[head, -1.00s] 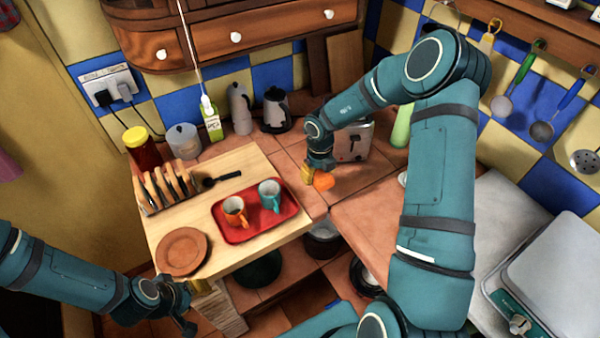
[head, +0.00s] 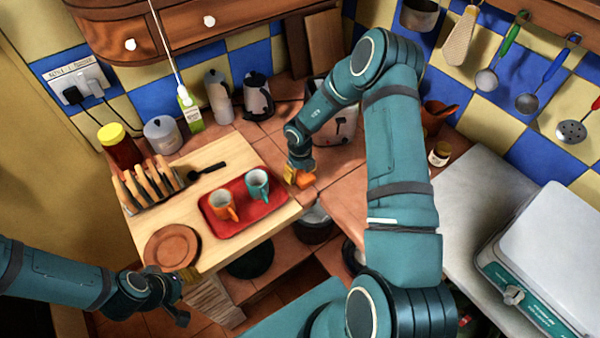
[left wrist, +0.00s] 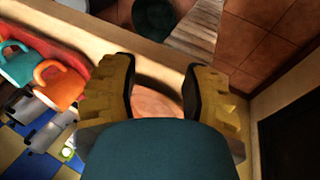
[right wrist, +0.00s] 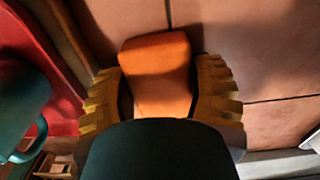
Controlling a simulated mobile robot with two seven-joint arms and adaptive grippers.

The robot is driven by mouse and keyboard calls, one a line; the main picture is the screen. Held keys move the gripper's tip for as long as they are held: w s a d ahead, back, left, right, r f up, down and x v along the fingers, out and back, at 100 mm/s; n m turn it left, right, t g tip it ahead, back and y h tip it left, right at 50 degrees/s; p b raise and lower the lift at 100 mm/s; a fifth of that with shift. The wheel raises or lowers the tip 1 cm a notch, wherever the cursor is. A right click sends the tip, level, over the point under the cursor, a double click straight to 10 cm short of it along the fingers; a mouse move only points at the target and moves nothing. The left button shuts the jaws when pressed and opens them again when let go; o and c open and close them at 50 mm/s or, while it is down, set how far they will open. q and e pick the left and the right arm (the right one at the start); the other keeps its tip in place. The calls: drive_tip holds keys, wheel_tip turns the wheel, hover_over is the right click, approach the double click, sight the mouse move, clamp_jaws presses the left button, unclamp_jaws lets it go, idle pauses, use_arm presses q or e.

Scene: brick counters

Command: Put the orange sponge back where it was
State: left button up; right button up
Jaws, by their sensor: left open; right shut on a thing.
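The orange sponge (head: 306,180) is in my right gripper (head: 298,180), just right of the red tray (head: 243,232) by the wooden board's right edge. In the right wrist view the sponge (right wrist: 157,72) sits between the two yellow fingers of the right gripper (right wrist: 158,95). The frames do not clearly show whether it touches the surface below. My left gripper (head: 186,276) is at the board's front left edge, near the brown plate (head: 172,246). The left wrist view shows the left gripper (left wrist: 160,88) with its fingers apart and nothing between them.
The tray holds an orange mug (head: 222,206) and a teal mug (head: 257,186). A toast rack (head: 145,182) and black-handled utensil (head: 207,170) lie on the wooden board (head: 215,258). A scale (head: 545,255) is at right.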

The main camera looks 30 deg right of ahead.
sight(300, 171)
drive_tip(key=shift+f, duration=0.25)
drive_tip(key=o, duration=1)
drive_tip(key=shift+w, duration=0.1)
drive_tip(key=shift+o, duration=0.2)
drive_tip(key=shift+r, duration=0.15)
wheel_tip(300, 171, up, 12)
drive_tip(key=p, duration=0.1)
